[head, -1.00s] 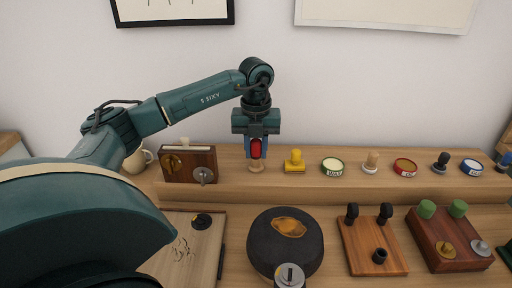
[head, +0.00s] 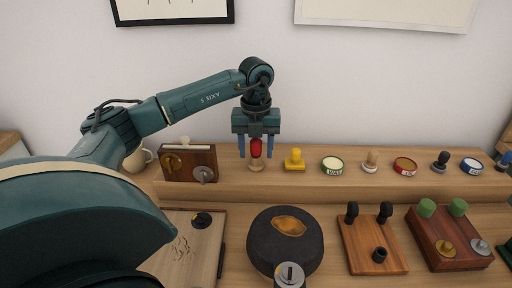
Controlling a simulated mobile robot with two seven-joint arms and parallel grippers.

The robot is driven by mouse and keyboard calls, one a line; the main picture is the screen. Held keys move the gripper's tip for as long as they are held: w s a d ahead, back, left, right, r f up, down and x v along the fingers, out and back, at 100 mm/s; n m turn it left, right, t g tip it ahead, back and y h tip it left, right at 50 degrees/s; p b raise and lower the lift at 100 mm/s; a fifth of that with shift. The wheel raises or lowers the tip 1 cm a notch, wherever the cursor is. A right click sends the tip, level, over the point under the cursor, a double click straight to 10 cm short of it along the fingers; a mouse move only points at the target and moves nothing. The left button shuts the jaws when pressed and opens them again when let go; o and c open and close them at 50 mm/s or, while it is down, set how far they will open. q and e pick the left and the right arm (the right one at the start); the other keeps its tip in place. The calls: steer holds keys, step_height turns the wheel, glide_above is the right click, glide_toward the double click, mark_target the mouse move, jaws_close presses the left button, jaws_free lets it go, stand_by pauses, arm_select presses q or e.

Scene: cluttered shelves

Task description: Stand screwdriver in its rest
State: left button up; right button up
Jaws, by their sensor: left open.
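A red handle (head: 256,148), which I take to be the screwdriver, stands upright on the back ledge. Its lower end meets a small pale wooden base (head: 255,165), which looks like its rest. No shaft shows, and I cannot tell how deep it sits. My left gripper (head: 256,146) points down from above. Its two blue fingers are spread on either side of the red handle, with a gap on each side. My right gripper is not in view.
A brown wooden box (head: 189,164) stands left on the ledge. A yellow stamp-like piece (head: 295,161) and a green-rimmed tin (head: 332,166) stand to the right. A round dark cushion (head: 285,243) and a wooden block with black knobs (head: 371,246) lie in front.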

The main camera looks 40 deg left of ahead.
arm_select(q)
steer(key=shift+r, duration=0.75)
step_height(320, 180, up, 11)
steer(key=shift+f+p, duration=0.1)
steer(key=shift+p, duration=0.85)
steer(key=shift+r, duration=0.45)
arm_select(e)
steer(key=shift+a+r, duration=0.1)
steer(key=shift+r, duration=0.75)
